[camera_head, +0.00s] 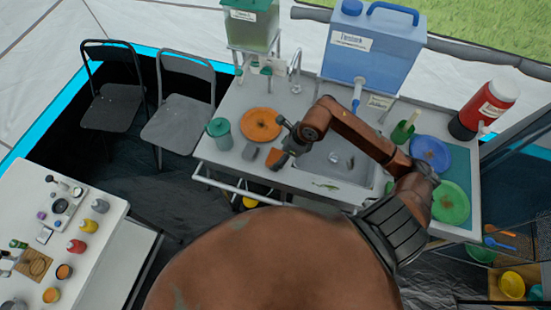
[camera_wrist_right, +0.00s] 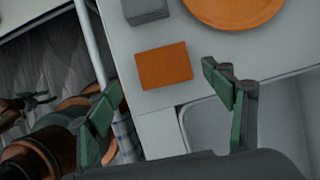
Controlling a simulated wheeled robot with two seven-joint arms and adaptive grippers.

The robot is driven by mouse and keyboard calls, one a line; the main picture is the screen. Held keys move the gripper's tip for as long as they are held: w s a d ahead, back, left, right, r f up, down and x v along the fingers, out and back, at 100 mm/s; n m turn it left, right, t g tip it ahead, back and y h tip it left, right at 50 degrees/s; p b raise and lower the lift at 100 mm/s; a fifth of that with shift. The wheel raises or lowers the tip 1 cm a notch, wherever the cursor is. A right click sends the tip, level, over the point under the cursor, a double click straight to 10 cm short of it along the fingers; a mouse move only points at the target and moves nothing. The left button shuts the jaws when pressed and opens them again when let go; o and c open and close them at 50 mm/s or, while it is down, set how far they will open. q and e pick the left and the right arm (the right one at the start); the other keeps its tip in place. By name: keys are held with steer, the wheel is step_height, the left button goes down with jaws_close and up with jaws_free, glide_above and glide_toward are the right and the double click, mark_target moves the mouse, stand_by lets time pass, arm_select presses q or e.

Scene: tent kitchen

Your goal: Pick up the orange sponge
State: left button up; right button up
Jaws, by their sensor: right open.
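The orange sponge (camera_head: 273,156) lies flat near the front edge of the counter, left of the sink, in the head view. In the right wrist view the orange sponge (camera_wrist_right: 164,66) shows whole, as a flat block between and beyond the fingertips. My right gripper (camera_head: 281,142) is open and empty above the counter beside the sponge. Its spread green fingers (camera_wrist_right: 162,80) do not visibly touch the sponge. What seems to be my left gripper (camera_wrist_right: 40,100) shows small and dark at the left edge of the wrist view; its jaw state is unclear.
A grey block (camera_head: 250,152) lies just left of the sponge. An orange plate (camera_head: 261,124) is behind it, and a lidded green cup (camera_head: 220,134) stands farther left. The sink (camera_head: 335,163) is to the right. A rail (camera_head: 235,184) runs along the counter front.

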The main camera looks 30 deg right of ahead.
mark_target(276, 157)
steer(key=x, duration=0.4)
steer(key=shift+w+d+f, duration=0.2)
steer(key=shift+d, duration=0.05)
steer(key=c, duration=0.9)
steer(key=shift+r, duration=0.6)
steer(key=shift+s+d+r+b, duration=0.1)
steer(key=shift+s+d+r, duration=0.3)
steer(key=shift+s+r, duration=1.75)
steer(key=shift+s+d+r+b, duration=0.15)
steer(key=shift+s+d+r, duration=0.25)
steer(key=shift+s+r, duration=1.75)
steer(key=shift+s+d+r+b, duration=0.1)
steer(key=shift+s+d+r, duration=0.35)
steer(key=shift+s+r, duration=1.7)
